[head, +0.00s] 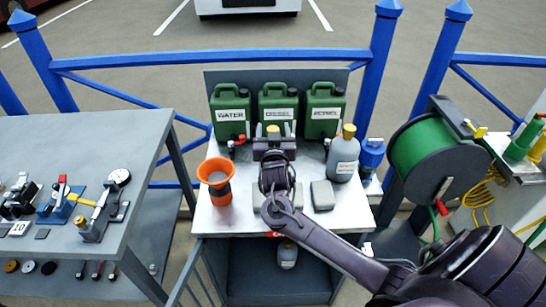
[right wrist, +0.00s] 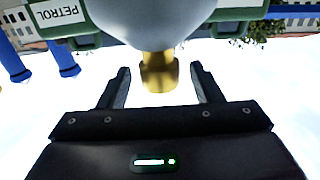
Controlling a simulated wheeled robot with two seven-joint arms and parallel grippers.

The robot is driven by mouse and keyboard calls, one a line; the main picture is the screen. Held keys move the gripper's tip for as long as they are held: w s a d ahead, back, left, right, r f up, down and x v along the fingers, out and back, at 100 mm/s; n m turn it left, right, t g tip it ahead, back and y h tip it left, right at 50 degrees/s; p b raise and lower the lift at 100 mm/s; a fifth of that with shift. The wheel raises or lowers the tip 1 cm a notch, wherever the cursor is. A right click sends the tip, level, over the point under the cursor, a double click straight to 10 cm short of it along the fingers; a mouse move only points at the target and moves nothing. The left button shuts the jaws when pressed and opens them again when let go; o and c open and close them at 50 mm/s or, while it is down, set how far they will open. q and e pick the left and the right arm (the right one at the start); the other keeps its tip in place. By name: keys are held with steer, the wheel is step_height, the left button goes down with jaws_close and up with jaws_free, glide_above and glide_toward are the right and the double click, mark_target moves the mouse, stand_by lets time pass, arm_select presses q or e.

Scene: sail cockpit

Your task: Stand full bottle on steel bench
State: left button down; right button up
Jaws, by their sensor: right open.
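The steel bench (head: 225,218) stands in the middle of the head view. A grey bottle with a yellow cap (head: 273,130) is upright there in front of the middle green can, its body mostly hidden by my right gripper (head: 273,146). In the right wrist view, which is upside down, the bottle's cap (right wrist: 158,73) shows between the two separated fingers of the right gripper (right wrist: 160,88). The fingers look clear of it on both sides. Another grey bottle (head: 343,155) with a yellow cap stands upright at the bench's right. My left gripper is not in view.
Three green cans, labelled, line the bench's back, one reading WATER (head: 230,112). An orange funnel (head: 215,182) stands at left, a grey block (head: 322,195) at front right. Another bottle (head: 287,256) is below. A green hose reel (head: 430,160) stands right, a tool table (head: 80,150) left.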

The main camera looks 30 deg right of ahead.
steer(key=shift+x, duration=1.2)
steer(key=shift+a, duration=0.1)
jaws_close()
steer(key=shift+r, duration=0.1)
stand_by(0.4)
